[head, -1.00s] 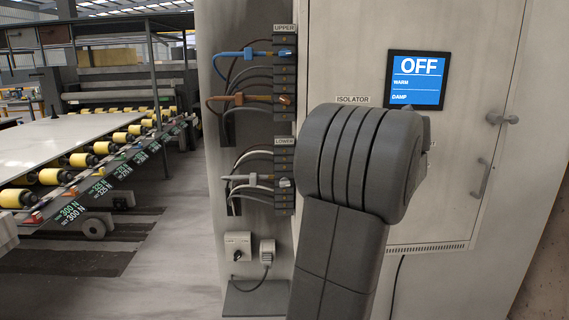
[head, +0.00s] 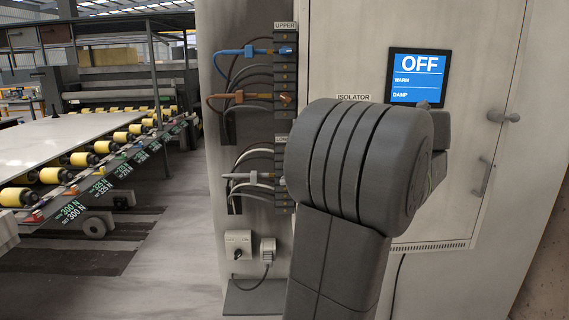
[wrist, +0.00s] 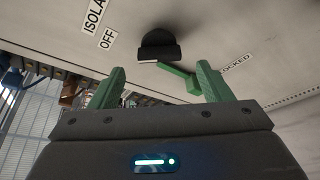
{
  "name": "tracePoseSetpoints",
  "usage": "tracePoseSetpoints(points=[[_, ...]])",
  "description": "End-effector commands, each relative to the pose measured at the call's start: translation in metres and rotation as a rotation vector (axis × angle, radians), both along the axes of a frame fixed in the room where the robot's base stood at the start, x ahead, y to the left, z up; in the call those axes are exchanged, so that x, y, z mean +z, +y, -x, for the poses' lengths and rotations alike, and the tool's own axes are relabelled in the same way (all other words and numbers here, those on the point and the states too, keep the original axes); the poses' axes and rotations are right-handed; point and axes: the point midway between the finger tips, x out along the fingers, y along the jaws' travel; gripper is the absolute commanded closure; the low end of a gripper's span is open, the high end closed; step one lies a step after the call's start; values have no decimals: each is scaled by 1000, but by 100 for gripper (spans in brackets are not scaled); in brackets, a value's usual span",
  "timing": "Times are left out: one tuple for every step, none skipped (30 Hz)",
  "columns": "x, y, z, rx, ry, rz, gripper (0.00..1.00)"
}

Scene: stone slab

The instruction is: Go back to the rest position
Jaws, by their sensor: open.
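My gripper (wrist: 157,90) shows in the wrist view as two green fingers spread apart with nothing between them. In front of it on the cabinet is a dark rounded isolator knob (wrist: 158,45) with a green lever piece (wrist: 178,76) beside it, near labels reading OFF and "LOCKED" in part. The fingers look apart from the knob. In the head view my arm covers the isolator area below the ISOLATOR label (head: 353,98), and my gripper is hidden behind it.
A grey cabinet (head: 350,35) fills the right, with a blue screen (head: 418,77) reading OFF, WARM and DAMP. Blue, orange and grey connectors plug into the upper terminal strip (head: 285,70) and the lower one. A roller line with a pale slab (head: 60,137) stands left; floor between is clear.

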Motion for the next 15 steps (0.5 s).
tracePoseSetpoints(points=[[2,-4,10,-5,-1,1,28],[3,-6,16,-3,-1,1,28],[5,-9,23,-5,-1,2,28],[7,-11,28,-4,0,2,28],[8,-13,33,-4,0,2,28],[10,-15,40,-4,0,2,28],[11,-17,45,-4,-1,3,28],[12,-18,50,-4,0,2,28],[14,-20,56,-3,0,2,28],[15,-22,61,-4,0,2,28],[16,-24,65,-4,0,2,28],[18,-26,71,-3,0,2,28],[19,-27,76,-4,0,2,28],[18,-23,68,3,3,-1,28],[16,-20,60,5,3,-2,28]])
